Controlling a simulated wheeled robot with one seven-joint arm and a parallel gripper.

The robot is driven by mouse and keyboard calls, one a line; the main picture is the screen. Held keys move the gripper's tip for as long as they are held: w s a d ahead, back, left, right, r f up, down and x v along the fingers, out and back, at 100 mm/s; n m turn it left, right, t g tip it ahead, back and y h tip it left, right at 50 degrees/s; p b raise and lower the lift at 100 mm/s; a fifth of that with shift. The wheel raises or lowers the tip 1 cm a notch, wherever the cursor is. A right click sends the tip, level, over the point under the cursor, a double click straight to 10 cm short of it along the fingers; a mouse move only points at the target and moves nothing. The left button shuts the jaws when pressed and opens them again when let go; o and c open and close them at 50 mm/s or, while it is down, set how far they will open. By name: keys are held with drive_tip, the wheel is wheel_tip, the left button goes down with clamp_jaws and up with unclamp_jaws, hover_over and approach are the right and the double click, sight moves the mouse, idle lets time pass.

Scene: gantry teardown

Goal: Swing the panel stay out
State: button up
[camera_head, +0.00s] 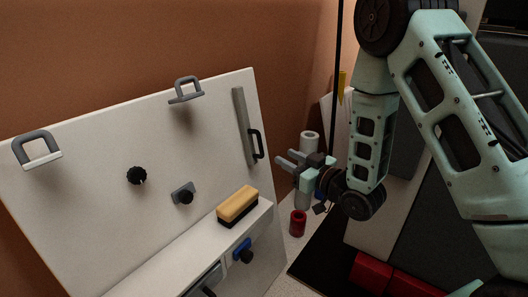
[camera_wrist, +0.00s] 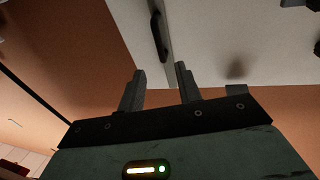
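The panel stay looks to be the long grey bar (camera_head: 244,125) upright near the right edge of the white panel (camera_head: 85,150). A black loop handle (camera_head: 257,143) sits on its lower right side. In the wrist view the bar (camera_wrist: 167,12) and the black handle (camera_wrist: 159,38) show at the top, beyond my fingertips. My gripper (camera_head: 284,160) is just right of the panel's edge, to the right of and slightly below the handle, with its fingers pointing left. In the wrist view its two fingers (camera_wrist: 160,80) are spread with nothing between them. The fingers look apart from the handle.
A yellow-topped black block (camera_head: 237,205) rests on the ledge below the bar. Black knobs (camera_head: 137,175), a grey latch plate (camera_head: 183,193) and two grey handles (camera_head: 186,90) are on the panel. A red cylinder (camera_head: 298,223) and pale cylinders (camera_head: 309,141) stand near my gripper.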

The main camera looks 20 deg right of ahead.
drive_tip(key=b, duration=0.2)
approach(250, 129)
drive_tip(key=w+a+f, duration=0.1)
drive_tip(key=w+f, duration=0.2)
drive_tip(key=w, duration=0.1)
drive_tip(key=shift+w+a+f, duration=0.15)
drive_tip(key=shift+w+f, duration=0.1)
drive_tip(key=shift+w, duration=0.15)
clamp_jaws()
